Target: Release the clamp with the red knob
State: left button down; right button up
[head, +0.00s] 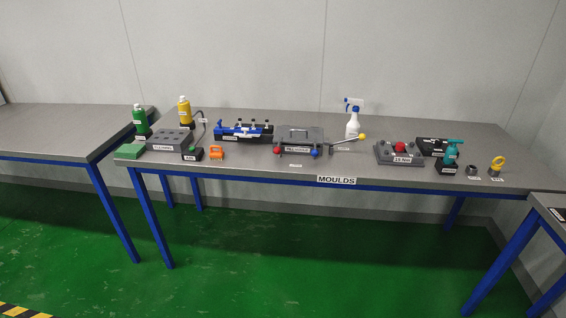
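A grey clamping fixture (301,138) sits on the bench marked MOULDS, near its middle. A red knob (277,150) shows at the fixture's front left, and a blue knob (315,154) at its front right. A lever with a yellow knob (362,137) reaches out to the right of the fixture. Whether the clamp is closed is too small to tell. Another red knob or button (400,147) sits on a grey block (399,159) further right. Neither of my grippers is in view.
The long grey bench (250,170) also bears a white spray bottle (353,122), a blue device (243,131), green and yellow bottles (184,110), a teal tool (451,152) and a yellow ring (497,163). Other tables stand left and right. The green floor (300,245) in front is clear.

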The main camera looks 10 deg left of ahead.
aim_at(277, 150)
jog(key=z, duration=0.7)
jog(key=i, duration=1.6)
jog(key=u, duration=0.75)
jog(key=i, duration=0.7)
jog(key=u, duration=0.6)
